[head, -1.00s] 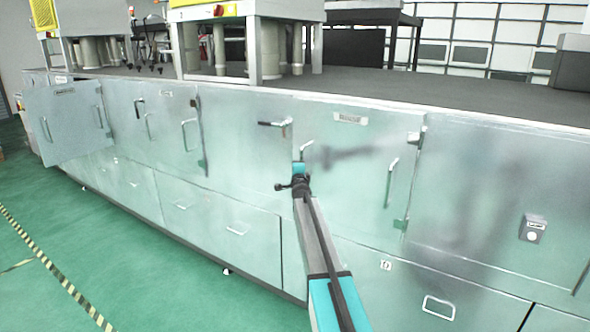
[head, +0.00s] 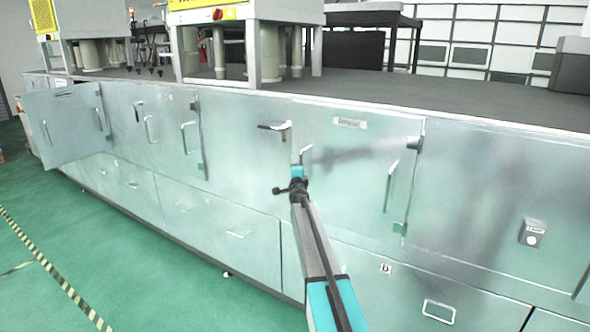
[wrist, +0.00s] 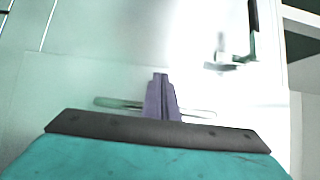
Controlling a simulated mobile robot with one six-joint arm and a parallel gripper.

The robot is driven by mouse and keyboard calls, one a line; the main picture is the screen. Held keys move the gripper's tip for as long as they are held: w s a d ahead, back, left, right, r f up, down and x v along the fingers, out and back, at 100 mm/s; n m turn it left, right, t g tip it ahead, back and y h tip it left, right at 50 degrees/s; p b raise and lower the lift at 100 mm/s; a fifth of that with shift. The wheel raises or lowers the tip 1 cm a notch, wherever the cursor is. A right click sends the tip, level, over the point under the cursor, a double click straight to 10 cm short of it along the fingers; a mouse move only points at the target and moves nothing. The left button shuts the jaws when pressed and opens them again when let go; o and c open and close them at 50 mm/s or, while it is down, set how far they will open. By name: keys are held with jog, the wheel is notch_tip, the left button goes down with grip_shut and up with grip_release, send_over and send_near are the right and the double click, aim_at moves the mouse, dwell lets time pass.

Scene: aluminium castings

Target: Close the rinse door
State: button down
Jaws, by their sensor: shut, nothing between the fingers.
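The door that I take as the rinse door (head: 345,170) is a metal panel below the dark counter, with a small blurred label plate near its top. Its hinges show at the right edge. It looks close to flush with the cabinet front; I cannot tell if it is fully shut. A bar handle (head: 306,154) is near its left edge. My gripper (wrist: 160,76) is shut and empty, its fingertips at the door face beside a bar handle (wrist: 198,113) in the wrist view. Contact is unclear. In the head view my wrist hides the fingers.
A lever latch (head: 275,126) sits on the panel left of the door. Another door (head: 65,125) stands open at the far left. Drawers (head: 230,232) run below.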

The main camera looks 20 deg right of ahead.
jog(key=s+a+p, duration=0.1)
jog(key=s+a, duration=0.6)
jog(key=a, duration=0.4)
jog(key=shift+f+p, duration=0.2)
jog(key=shift+p, duration=0.2)
jog(key=shift+a, duration=0.1)
